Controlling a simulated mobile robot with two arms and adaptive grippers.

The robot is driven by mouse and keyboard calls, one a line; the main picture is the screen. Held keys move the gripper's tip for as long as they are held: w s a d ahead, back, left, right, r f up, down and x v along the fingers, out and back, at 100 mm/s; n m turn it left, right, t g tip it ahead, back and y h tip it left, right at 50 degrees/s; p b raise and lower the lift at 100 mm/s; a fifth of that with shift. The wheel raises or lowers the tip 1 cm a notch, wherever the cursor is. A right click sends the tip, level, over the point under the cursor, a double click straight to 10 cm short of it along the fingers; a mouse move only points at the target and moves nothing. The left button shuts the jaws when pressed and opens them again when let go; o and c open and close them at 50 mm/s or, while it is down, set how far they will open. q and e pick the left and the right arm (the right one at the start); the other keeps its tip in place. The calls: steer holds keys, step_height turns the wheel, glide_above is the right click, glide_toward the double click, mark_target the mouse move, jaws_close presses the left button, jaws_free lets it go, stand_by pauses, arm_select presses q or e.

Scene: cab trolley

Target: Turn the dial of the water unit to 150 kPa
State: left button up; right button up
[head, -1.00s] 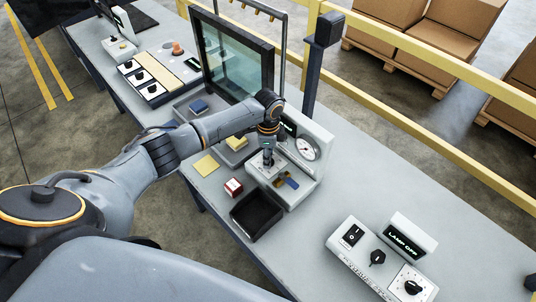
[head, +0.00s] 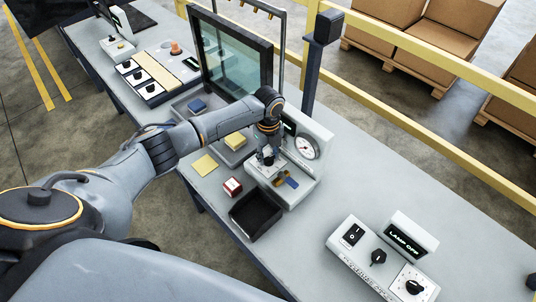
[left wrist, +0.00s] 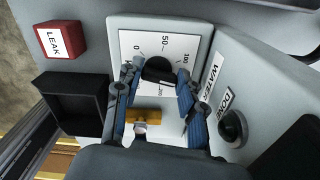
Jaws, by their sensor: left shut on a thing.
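The water unit (head: 303,168) is a light grey console with a round gauge (head: 306,147) on its upright face. Its dial (left wrist: 158,68) is a black knob on a white plate with a scale showing 0, 50 and 100; the rest of the scale is partly hidden by my fingers. My left gripper (left wrist: 156,82) is shut on the dial, one finger on each side. In the head view my left gripper (head: 268,158) covers the dial. I cannot read the dial's pointer or the gauge value with certainty. My right gripper is not in view.
A brass-coloured valve (left wrist: 145,116) sits close below the dial. A black button (left wrist: 232,126) marked DONE is at the unit's right. A red LEAK block (head: 232,186) and a black tray (head: 257,214) stand beside the unit. A lamp console (head: 375,262) stands at the front right.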

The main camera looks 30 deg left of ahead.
mark_target(269, 156)
arm_select(q)
steer(key=shift+d+m, duration=0.1)
steer(key=shift+m, duration=1.1)
steer(key=o, duration=1.2)
steer(key=shift+c, duration=0.2)
step_height(269, 156, up, 12)
